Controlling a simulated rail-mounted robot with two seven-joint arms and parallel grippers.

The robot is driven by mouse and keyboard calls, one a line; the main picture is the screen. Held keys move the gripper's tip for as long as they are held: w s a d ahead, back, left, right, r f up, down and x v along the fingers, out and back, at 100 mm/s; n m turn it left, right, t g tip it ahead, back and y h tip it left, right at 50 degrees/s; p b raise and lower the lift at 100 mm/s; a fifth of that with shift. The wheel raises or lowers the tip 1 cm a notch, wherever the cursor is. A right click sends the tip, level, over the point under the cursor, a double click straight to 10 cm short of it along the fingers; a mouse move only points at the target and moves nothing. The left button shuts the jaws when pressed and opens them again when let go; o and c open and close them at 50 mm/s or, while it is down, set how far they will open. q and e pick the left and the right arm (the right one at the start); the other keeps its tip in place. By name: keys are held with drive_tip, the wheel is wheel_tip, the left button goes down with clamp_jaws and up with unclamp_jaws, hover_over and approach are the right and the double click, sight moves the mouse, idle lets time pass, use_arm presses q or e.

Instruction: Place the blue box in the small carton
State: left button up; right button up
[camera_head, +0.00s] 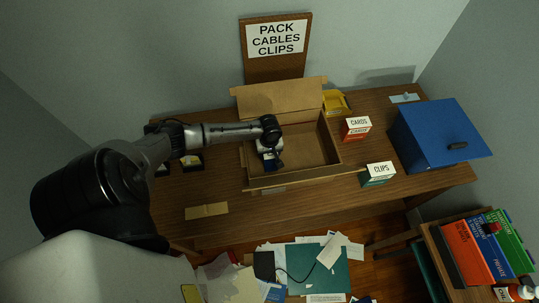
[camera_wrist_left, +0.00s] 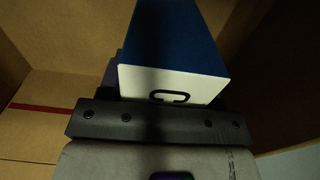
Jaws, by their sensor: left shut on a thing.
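The open brown carton (camera_head: 312,148) stands on the desk with its back flap raised. My left gripper (camera_head: 269,158) reaches down into the left part of its opening. It is shut on the blue box (camera_head: 273,164), of which only a small part shows below the gripper. In the left wrist view the box (camera_wrist_left: 174,40) has a blue face and a white face with a black clip mark, and cardboard walls surround it. I cannot tell whether the box touches the carton floor. My right gripper is not in view.
A red-and-white CARDS box (camera_head: 357,130) and a green-and-white CLIPS box (camera_head: 378,174) stand right of the carton. A large blue bin (camera_head: 432,130) is farther right, a yellow tray (camera_head: 336,103) behind. Papers (camera_head: 318,268) litter the floor. The desk's front left is mostly clear.

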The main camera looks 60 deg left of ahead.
use_arm(q)
drive_tip(key=shift+f, duration=1.05)
drive_tip(key=o, duration=1)
drive_tip(key=shift+f, duration=0.15)
wheel_tip(320, 180, up, 11)
drive_tip(key=shift+r+p, duration=0.1)
drive_tip(key=shift+p, duration=0.9)
drive_tip(key=shift+r, duration=0.55)
